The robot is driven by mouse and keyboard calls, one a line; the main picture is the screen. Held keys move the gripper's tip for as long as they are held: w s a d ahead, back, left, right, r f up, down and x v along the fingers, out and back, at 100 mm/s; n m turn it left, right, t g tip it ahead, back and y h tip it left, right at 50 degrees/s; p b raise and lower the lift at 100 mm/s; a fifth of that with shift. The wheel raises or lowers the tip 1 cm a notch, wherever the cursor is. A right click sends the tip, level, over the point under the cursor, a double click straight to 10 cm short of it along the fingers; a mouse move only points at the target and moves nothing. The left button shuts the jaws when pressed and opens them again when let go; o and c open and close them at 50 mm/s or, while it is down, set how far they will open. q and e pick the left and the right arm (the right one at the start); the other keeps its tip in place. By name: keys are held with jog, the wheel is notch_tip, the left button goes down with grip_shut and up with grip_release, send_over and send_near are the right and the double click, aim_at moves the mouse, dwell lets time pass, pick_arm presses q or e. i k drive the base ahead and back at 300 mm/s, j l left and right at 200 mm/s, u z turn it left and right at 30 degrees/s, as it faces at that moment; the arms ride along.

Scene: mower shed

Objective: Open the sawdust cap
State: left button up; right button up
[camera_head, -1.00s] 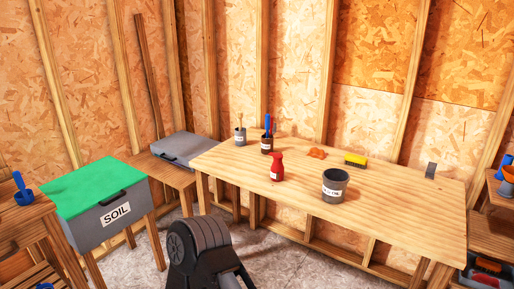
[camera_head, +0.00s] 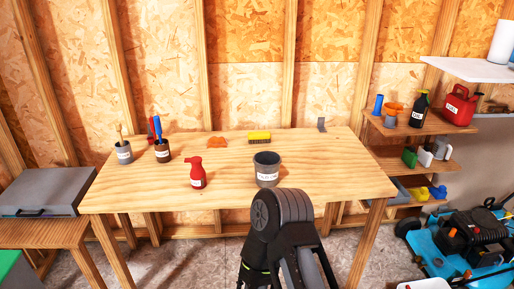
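I see no container whose label I can read as sawdust. A grey lidded box (camera_head: 45,190) with a dark handle stands on a low wooden bench at the left; its lid is shut and no label shows. An open dark grey bucket (camera_head: 266,170) with a white label stands on the workbench; the label is too small to read. Neither of my grippers is in view.
The wooden workbench (camera_head: 235,198) also holds a red spray bottle (camera_head: 197,174), a yellow brush (camera_head: 259,137), and tool cups (camera_head: 124,152) at left. Shelves (camera_head: 408,132) with bottles stand at right. A blue mower (camera_head: 468,245) is on the floor at lower right.

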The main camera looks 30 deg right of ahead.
aim_at(195, 160)
jog(key=i+j+z, duration=0.4)
jog(key=j+z, duration=0.2)
jog(key=i+j+z, duration=0.1)
jog(key=j+z, duration=0.15)
jog(key=i+j+z, duration=0.1)
jog(key=j+z, duration=0.2)
jog(key=j, duration=0.15)
jog(key=j+z, duration=0.3)
jog(key=i+l, duration=0.5)
jog(key=i, duration=0.15)
